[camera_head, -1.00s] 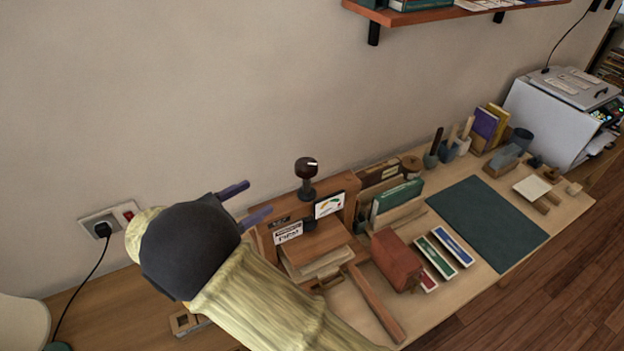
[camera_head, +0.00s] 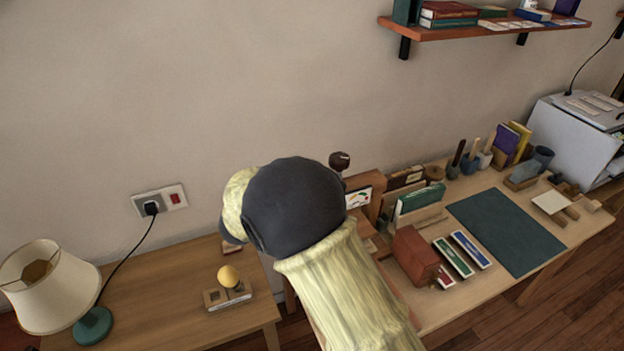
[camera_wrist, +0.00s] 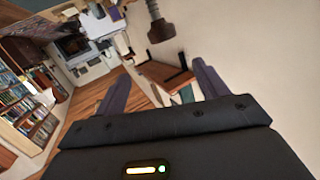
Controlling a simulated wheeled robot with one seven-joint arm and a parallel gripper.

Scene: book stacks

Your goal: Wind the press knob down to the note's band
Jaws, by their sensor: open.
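The press (camera_head: 362,183) stands at the left end of the desk against the wall. Its dark round knob (camera_head: 340,161) shows above my wrist. The knob also shows upside down in the wrist view (camera_wrist: 161,32), beyond the fingers. A white dial card with coloured bands (camera_head: 358,198) is partly visible on the press. The note and most of the press front are hidden behind my wrist. My gripper (camera_wrist: 160,72) is open, its two purple fingers apart with nothing between them. In the head view my dark wrist covers the fingers. The knob is outside the jaws.
A red-brown block (camera_head: 415,256), small labelled trays (camera_head: 470,249) and a file holder (camera_head: 418,215) stand right of the press. A green mat (camera_head: 505,230) lies farther right. A lamp (camera_head: 50,287) and a yellow ball on a stand (camera_head: 229,276) are on the left table. A shelf (camera_head: 480,30) hangs above.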

